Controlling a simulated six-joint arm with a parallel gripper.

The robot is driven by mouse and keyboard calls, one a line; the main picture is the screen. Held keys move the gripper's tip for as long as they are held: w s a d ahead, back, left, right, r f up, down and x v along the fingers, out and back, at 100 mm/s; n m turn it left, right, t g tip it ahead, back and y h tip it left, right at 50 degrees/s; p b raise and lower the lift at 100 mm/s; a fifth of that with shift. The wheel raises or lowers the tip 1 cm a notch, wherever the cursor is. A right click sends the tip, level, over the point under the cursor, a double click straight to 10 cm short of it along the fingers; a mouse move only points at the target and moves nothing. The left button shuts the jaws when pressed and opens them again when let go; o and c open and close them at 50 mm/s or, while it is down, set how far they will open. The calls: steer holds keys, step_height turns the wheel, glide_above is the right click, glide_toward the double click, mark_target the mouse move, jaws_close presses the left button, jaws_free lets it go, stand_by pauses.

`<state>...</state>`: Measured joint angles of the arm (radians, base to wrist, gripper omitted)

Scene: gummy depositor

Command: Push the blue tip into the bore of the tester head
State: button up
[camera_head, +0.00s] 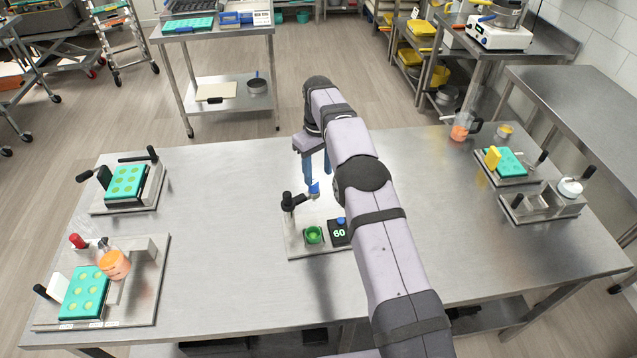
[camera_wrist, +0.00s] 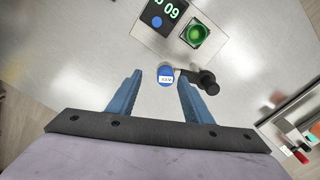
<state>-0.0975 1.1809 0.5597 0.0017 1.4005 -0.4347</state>
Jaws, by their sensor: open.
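The blue tip (camera_head: 314,188) with a white label is at the end of a short dark arm on a small tester plate, in the middle of the table. In the wrist view the blue tip (camera_wrist: 165,73) lies between my fingertips. The black post and arm (camera_head: 290,200), which look like the tester head, stand left of it; in the wrist view the black head (camera_wrist: 207,82) is right of it, near my right finger. My gripper (camera_wrist: 160,77) is open, its blue fingers pointing down over the tip. I cannot see the bore or how far the tip sits in it.
Trays with teal molds (camera_head: 126,181) stand at the table's left, others (camera_head: 509,163) at the right. The steel table (camera_head: 215,235) is clear around the plate.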

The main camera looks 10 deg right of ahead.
steer(key=r, duration=0.2)
steer(key=shift+w+d+r, duration=0.1)
steer(key=shift+d+r, duration=0.2)
steer(key=shift+r, duration=0.1)
stand_by(0.5)
steer(key=s+d+r+m+b, duration=0.1)
steer(key=s+d+m, duration=0.1)
steer(key=s, duration=0.6)
steer(key=s+d+r+m+b, duration=0.1)
steer(key=s+d+r+m, duration=0.1)
steer(key=s, duration=0.5)
steer(key=s+f+m, duration=0.1)
steer(key=s+f, duration=0.2)
steer(key=s, duration=0.8)
steer(key=s+d+f+m, duration=0.1)
steer(key=s+f, duration=0.1)
steer(key=s, duration=0.9)
steer(key=shift+d+f, duration=0.15)
steer(key=shift+f, duration=0.25)
